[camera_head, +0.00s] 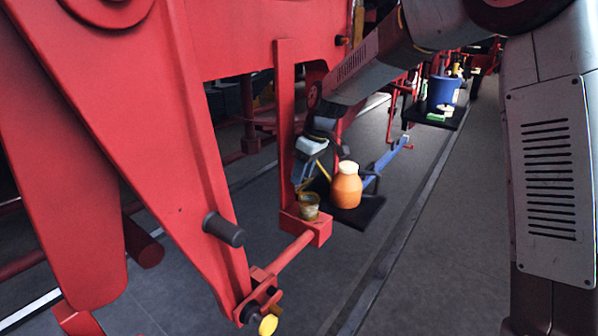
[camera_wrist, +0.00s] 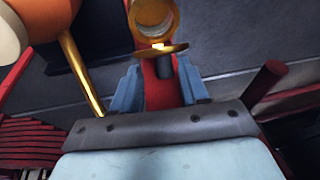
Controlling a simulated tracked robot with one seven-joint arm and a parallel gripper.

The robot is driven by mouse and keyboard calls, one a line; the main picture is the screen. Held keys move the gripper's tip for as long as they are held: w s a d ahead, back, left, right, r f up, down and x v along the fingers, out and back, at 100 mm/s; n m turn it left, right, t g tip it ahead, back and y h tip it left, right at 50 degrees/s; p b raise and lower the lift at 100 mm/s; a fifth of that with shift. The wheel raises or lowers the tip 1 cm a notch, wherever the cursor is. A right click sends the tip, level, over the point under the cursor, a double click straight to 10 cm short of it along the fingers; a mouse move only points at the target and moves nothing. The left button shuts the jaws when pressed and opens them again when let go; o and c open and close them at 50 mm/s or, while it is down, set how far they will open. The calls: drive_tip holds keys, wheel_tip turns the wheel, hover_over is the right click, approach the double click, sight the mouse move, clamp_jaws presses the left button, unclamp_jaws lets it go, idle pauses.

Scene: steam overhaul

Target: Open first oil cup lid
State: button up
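The brass oil cup (camera_head: 308,207) sits on the red block at the end of a red bar in the head view. In the wrist view, the round mouth of the cup (camera_wrist: 153,16) shows at the top. Its thin brass lid (camera_wrist: 160,51) is seen nearly edge-on beside the mouth, apparently swung up, with a dark knob (camera_wrist: 165,68) on the side towards me. My gripper (camera_wrist: 158,83) has its blue fingers apart, one on each side of the knob, with no visible contact. In the head view my gripper is just above and behind the cup, partly hidden.
An orange oil can (camera_head: 346,188) with a thin yellow spout stands on a black tray (camera_head: 365,212) close to my gripper. A red upright bar (camera_head: 285,115) rises left of the cup. A blue bucket (camera_head: 441,93) stands farther back. The grey floor at right is clear.

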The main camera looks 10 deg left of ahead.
drive_tip(key=shift+r, duration=0.1)
drive_tip(key=v, duration=1.3)
drive_tip(key=shift+r, duration=0.25)
drive_tip(key=shift+w, duration=0.1)
drive_tip(key=shift+o, duration=0.7)
drive_tip(key=s+d+f+m+t+y, duration=0.1)
drive_tip(key=s+d+m+t+y, duration=0.1)
drive_tip(key=m, duration=0.7)
drive_tip(key=s+d+f+m+t+y, duration=0.1)
drive_tip(key=s+d+m, duration=0.2)
drive_tip(key=m, duration=0.7)
drive_tip(key=x, duration=1.4)
drive_tip(key=shift+a+r, duration=0.1)
drive_tip(key=shift+r, duration=0.05)
